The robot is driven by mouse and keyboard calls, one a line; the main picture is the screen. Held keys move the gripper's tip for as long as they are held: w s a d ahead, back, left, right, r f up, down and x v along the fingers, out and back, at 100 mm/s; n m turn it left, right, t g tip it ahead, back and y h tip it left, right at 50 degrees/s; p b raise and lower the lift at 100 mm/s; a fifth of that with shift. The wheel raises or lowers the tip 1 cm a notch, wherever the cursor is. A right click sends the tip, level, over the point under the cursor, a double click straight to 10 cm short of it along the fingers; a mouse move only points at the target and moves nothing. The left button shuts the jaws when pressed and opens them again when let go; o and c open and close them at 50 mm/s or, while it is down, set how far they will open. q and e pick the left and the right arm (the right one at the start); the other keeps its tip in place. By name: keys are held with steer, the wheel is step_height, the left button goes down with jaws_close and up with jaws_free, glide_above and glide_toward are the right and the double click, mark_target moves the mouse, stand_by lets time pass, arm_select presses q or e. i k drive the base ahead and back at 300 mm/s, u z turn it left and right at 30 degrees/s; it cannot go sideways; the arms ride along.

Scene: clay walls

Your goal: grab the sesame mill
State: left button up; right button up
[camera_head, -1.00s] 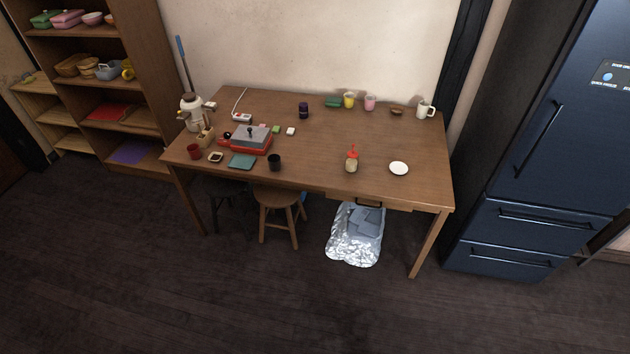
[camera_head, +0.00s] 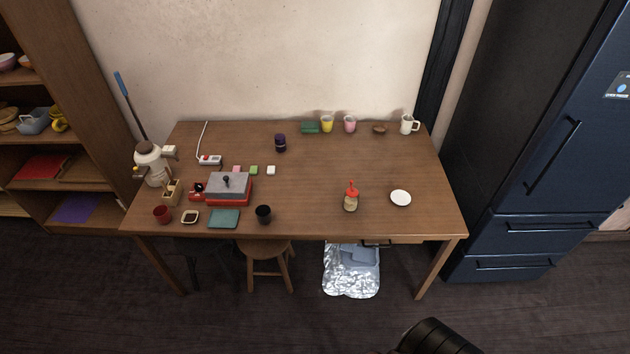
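What looks like the sesame mill (camera_head: 351,198) stands upright on the wooden table (camera_head: 320,165), right of centre and close to the front edge. It has a red top with a small spout-like tip and a clear body with tan contents. A white saucer (camera_head: 400,198) lies to its right, apart from it. Neither of my grippers is in view. A dark rounded part, probably of my own arm, shows at the bottom edge right of centre, well short of the table.
A black cup (camera_head: 264,214), a teal square (camera_head: 223,219) and a red-based grey box (camera_head: 229,188) are on the left half. Cups line the back edge. A stool (camera_head: 268,262) and a foil-lined container (camera_head: 351,275) stand below. A dark blue fridge (camera_head: 545,150) is at right.

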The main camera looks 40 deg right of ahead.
mark_target(349, 205)
steer(key=z, duration=0.25)
steer(key=i, duration=1.2)
steer(key=z, duration=1.6)
steer(key=i, duration=0.75)
steer(key=z, duration=0.8)
